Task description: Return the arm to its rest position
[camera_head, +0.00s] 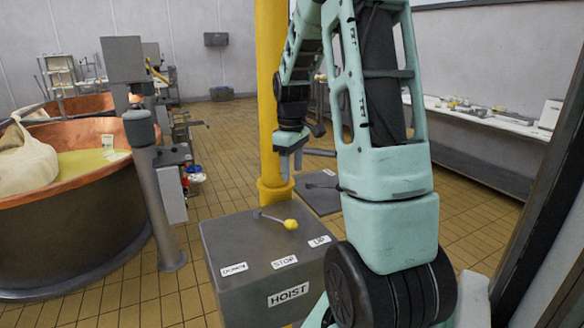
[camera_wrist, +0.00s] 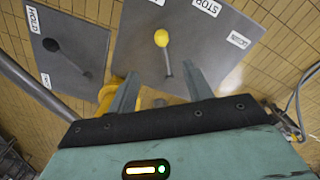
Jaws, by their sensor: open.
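My gripper (camera_head: 291,163) hangs at the end of my green arm in the head view, fingers down, in front of the yellow post and above the back of the grey hoist box (camera_head: 232,250). In the wrist view my gripper (camera_wrist: 162,88) has its two fingers apart with nothing between them. The hoist lever with its yellow knob (camera_head: 291,224) lies on top of the box, its knob toward the UP and STOP labels. The knob also shows in the wrist view (camera_wrist: 161,38), beyond the fingertips and apart from them.
A yellow post (camera_head: 271,90) rises behind the hoist box. A copper vat (camera_head: 75,225) with a cloth bundle (camera_head: 25,160) stands at left, beside a grey post (camera_head: 157,205). A second box labelled HOLD (camera_wrist: 70,50) stands near. A long white table (camera_head: 480,118) is along the right wall.

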